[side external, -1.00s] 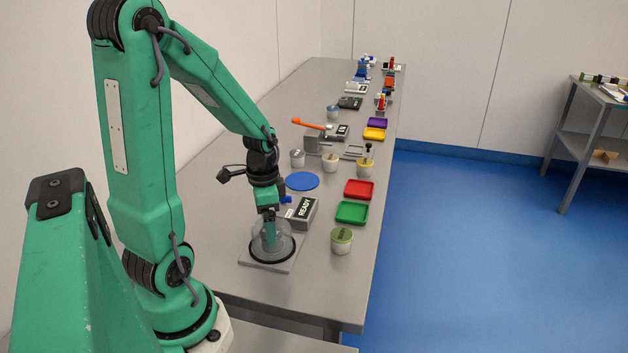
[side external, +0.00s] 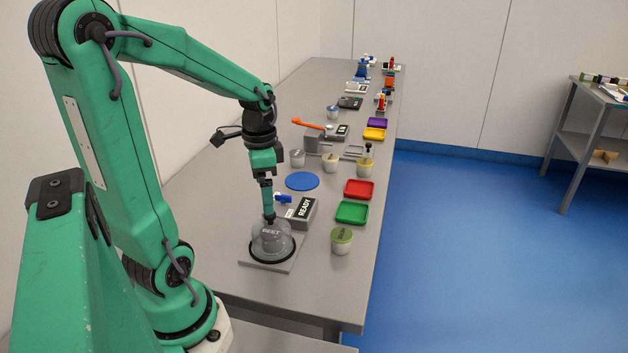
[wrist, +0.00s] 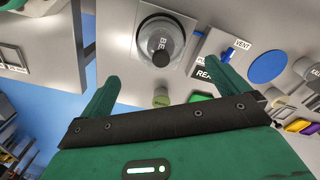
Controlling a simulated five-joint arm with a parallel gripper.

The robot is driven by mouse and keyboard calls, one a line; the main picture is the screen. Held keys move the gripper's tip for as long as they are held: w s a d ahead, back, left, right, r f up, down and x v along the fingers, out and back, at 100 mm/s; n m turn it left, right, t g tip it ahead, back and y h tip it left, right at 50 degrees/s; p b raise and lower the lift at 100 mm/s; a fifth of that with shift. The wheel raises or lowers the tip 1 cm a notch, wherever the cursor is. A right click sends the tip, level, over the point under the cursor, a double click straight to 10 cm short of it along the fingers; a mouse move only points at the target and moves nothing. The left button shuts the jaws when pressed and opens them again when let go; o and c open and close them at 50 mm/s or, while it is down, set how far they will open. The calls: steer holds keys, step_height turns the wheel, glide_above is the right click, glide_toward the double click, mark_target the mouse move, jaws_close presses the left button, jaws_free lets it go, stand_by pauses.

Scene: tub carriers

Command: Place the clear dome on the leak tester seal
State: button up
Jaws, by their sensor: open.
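The clear dome (side external: 257,236) stands upright over a tub marked BEET and sits within the black ring seal (side external: 272,262) of the leak tester's grey plate (side external: 289,264). In the wrist view the dome (wrist: 147,40) with its black knob (wrist: 160,58) lies beyond my fingers, and the ring surrounds it. My gripper (side external: 269,217) is just above the dome, with its fingers pointing down. In the wrist view my gripper (wrist: 170,76) has its two fingers spread wide with nothing between them. The tester box (side external: 303,211) behind the plate reads READY.
A tub with a green lid (side external: 341,240) stands right of the plate near the table edge. Green (side external: 352,212) and red (side external: 359,189) trays and a blue disc (side external: 302,180) lie farther back. Several more tubs and devices line the table.

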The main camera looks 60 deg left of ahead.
stand_by(0.3)
steer(key=shift+w+d+r, duration=0.15)
steer(key=shift+d+r, duration=0.15)
steer(key=shift+d, duration=0.1)
steer(key=s+d+r+n+t, duration=0.1)
steer(key=d+r+t, duration=0.1)
steer(key=d+r, duration=0.2)
steer(key=s+d+r+n+t, duration=0.1)
steer(key=d+r+n+t, duration=0.1)
steer(key=d, duration=0.8)
steer(key=shift+r+t, duration=0.8)
steer(key=shift+r, duration=0.15)
steer(key=shift+d, duration=0.1)
